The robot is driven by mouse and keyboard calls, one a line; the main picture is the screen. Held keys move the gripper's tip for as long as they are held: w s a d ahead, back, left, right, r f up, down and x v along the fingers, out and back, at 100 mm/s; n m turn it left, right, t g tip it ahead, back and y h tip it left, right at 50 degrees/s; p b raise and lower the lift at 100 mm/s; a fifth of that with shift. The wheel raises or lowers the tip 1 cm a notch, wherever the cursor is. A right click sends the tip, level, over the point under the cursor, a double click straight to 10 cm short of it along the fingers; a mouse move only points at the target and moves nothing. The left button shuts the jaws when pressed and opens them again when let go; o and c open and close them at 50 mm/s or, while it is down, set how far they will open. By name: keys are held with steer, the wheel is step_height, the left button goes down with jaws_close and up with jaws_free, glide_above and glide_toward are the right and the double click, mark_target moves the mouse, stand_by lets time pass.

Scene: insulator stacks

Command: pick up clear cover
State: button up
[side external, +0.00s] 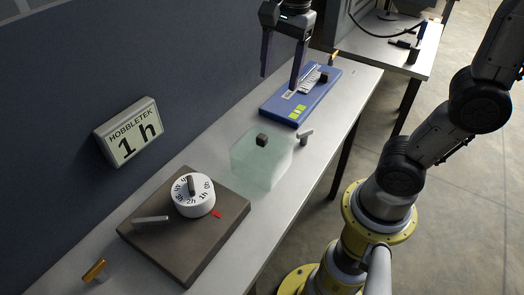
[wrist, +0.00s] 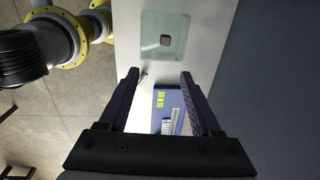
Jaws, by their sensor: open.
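The clear cover (side external: 262,165) is a pale, see-through box with a small dark knob (side external: 262,140) on its top. It stands on the table between the brown dial board and the blue panel. In the wrist view the clear cover (wrist: 152,28) is near the top, with its dark knob (wrist: 166,40) facing me. My gripper (side external: 282,82) is open and empty above the blue panel, apart from the cover. Its two fingers also show in the wrist view (wrist: 159,75), spread over the blue panel.
The blue panel (side external: 283,108) has yellow-green labels and a dark knob. The brown board (side external: 160,255) carries a white dial (side external: 193,203) and a lever. A small grey peg (side external: 305,137) stands beside the cover. A sign reading "1 h" (side external: 134,142) hangs on the wall behind the table.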

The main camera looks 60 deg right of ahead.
mark_target(262, 136)
steer(key=shift+g, duration=0.6)
steer(key=w+f, duration=0.1)
steer(key=f, duration=0.4)
steer(key=w+a+f, duration=0.1)
steer(key=f, duration=0.5)
steer(key=w+f, duration=0.1)
steer(key=f, duration=0.4)
steer(key=shift+w+a+f, duration=0.1)
steer(key=shift+a+f, duration=0.05)
steer(key=shift+f, duration=0.1)
jaws_close()
stand_by(0.4)
